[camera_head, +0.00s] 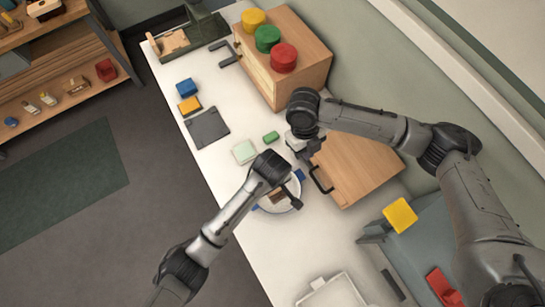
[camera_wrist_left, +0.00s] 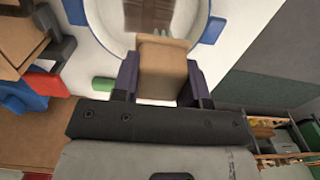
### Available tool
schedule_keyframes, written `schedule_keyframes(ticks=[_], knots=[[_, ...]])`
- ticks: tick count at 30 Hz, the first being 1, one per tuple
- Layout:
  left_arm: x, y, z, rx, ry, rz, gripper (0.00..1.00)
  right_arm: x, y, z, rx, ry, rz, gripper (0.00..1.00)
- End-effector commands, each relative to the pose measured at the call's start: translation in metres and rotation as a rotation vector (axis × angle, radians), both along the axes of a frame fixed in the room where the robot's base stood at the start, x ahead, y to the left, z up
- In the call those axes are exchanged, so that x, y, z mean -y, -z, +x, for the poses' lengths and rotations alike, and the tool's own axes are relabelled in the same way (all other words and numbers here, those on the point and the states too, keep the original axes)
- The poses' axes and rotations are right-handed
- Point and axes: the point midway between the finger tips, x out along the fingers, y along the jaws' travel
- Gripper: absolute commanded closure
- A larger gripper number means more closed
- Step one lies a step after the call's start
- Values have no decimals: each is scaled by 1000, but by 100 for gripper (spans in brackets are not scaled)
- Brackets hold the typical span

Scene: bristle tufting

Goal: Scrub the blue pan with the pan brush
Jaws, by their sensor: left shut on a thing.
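The blue pan (camera_head: 268,206) stands on the white counter, with a pale interior and blue handles at its sides. My left gripper (camera_head: 288,190) is over the pan and hides part of it. In the left wrist view my left gripper (camera_wrist_left: 160,78) is shut on the tan, block-like pan brush (camera_wrist_left: 162,62); its far end overlaps the pan's pale inside (camera_wrist_left: 195,22). A brown streaked patch (camera_wrist_left: 148,14) shows in the pan beyond it. Whether the brush touches the pan is unclear. My right gripper (camera_head: 306,150) is beside the wooden board; its fingers are unclear.
A pale green pad (camera_head: 244,151), a green block (camera_head: 271,137) and a dark grey plate (camera_head: 207,127) lie behind. A wooden cabinet (camera_head: 310,50) carries coloured discs. A white tray (camera_head: 335,292) is at front.

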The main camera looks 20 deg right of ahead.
Motion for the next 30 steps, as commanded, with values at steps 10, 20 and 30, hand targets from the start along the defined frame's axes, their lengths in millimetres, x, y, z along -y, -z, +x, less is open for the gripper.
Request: schedule_keyframes(ticks=[10,20,30], knots=[[0,36,0,-2,-1,1,79,0,0,0,0,0,0,100],[0,56,0,0,-1,0,79,0,0,0,0,0,0,100],[0,59,0,0,0,0,79,0,0,0,0,0,0,100]])
